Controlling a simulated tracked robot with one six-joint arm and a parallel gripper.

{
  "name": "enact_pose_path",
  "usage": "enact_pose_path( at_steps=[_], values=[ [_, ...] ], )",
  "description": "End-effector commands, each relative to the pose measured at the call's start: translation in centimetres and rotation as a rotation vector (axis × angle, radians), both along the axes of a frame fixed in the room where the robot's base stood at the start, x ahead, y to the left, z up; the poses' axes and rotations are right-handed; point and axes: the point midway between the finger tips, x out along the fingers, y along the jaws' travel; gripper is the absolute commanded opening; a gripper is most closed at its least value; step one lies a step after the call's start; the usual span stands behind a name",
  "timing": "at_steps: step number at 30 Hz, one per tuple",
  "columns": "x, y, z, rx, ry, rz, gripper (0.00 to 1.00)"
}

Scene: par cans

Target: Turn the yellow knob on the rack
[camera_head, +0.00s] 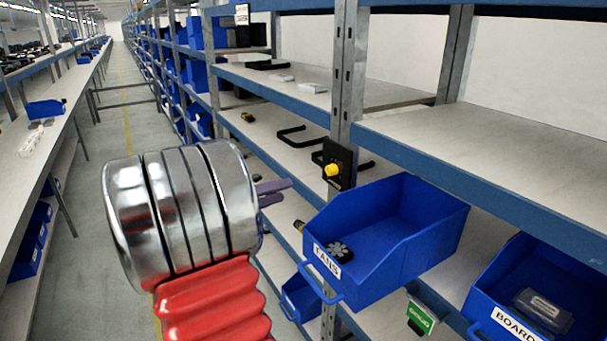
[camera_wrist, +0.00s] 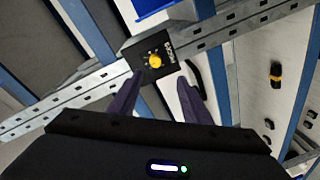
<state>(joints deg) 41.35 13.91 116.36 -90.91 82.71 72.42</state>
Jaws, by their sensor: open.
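The yellow knob (camera_head: 332,169) sits on a black box (camera_head: 341,155) fixed to a grey upright of the rack (camera_head: 350,70). In the wrist view the knob (camera_wrist: 155,60) shows on its black box (camera_wrist: 160,45) with pale markings around it. My gripper (camera_head: 288,190) is left of the knob in the head view, with its purple fingers pointing toward the rack. In the wrist view my gripper (camera_wrist: 158,93) has its two fingers apart, with nothing between the tips. The knob lies beyond the tips, nearer the left finger, apart from both.
A blue bin labelled FANS (camera_head: 400,225) juts out just below the box, holding a dark fan. Another blue bin (camera_head: 540,290) is at lower right. The aisle floor (camera_head: 110,130) at left is clear.

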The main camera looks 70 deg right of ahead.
Motion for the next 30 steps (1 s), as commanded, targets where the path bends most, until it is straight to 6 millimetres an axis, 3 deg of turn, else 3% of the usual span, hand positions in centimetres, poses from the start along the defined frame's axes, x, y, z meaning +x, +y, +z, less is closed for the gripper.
enact_pose_path(
  at_steps=[5,20,30],
  values=[
    [-0.3,-1.9,0.3,-0.071,0.017,-0.007,0.44],
    [-0.8,-2.5,0.3,-0.074,0.018,-0.008,0.44],
    [-3.3,-6.0,0.3,-0.074,0.018,-0.01,0.44]
  ],
)
